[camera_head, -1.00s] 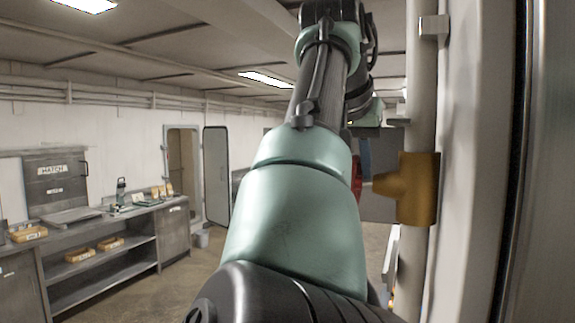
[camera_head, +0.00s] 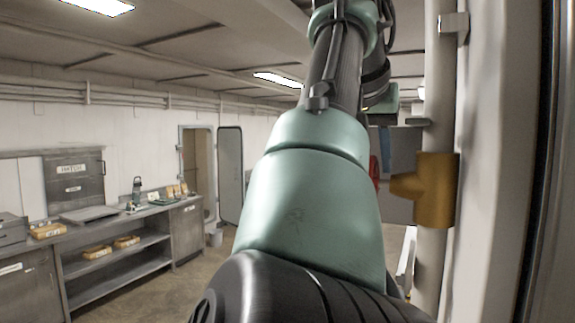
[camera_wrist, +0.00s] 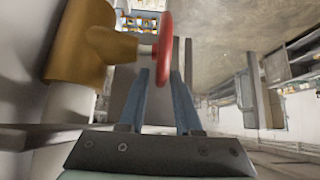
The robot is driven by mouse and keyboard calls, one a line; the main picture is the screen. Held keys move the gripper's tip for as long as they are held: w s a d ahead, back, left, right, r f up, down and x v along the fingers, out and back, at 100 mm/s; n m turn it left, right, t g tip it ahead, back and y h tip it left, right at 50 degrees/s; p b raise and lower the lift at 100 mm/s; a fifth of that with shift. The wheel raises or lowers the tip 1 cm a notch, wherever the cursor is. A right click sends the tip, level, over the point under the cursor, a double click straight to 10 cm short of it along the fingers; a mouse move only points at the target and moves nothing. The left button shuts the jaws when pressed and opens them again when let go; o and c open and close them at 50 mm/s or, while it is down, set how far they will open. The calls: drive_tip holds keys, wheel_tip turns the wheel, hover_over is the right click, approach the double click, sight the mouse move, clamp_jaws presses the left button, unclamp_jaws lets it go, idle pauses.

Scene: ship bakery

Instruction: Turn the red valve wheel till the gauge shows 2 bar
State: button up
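The red valve wheel (camera_wrist: 165,50) shows nearly edge-on in the wrist view, on a stem from the brass valve body (camera_wrist: 78,45). My gripper (camera_wrist: 160,72) has its two blue-grey fingers apart, with the lower rim of the wheel between them. A gap shows at least on the left side of the rim. In the head view my arm covers most of the wheel, and only a red sliver (camera_head: 374,172) shows beside the brass valve body (camera_head: 432,190). I see no gauge face in either view.
A pale vertical pipe (camera_head: 438,90) carries the valve close by a wall at the right. A long steel counter (camera_head: 120,222) with trays and a bottle stands at the left. An open door (camera_head: 230,175) is at the back.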

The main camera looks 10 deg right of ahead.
drive_tip(key=v, duration=1)
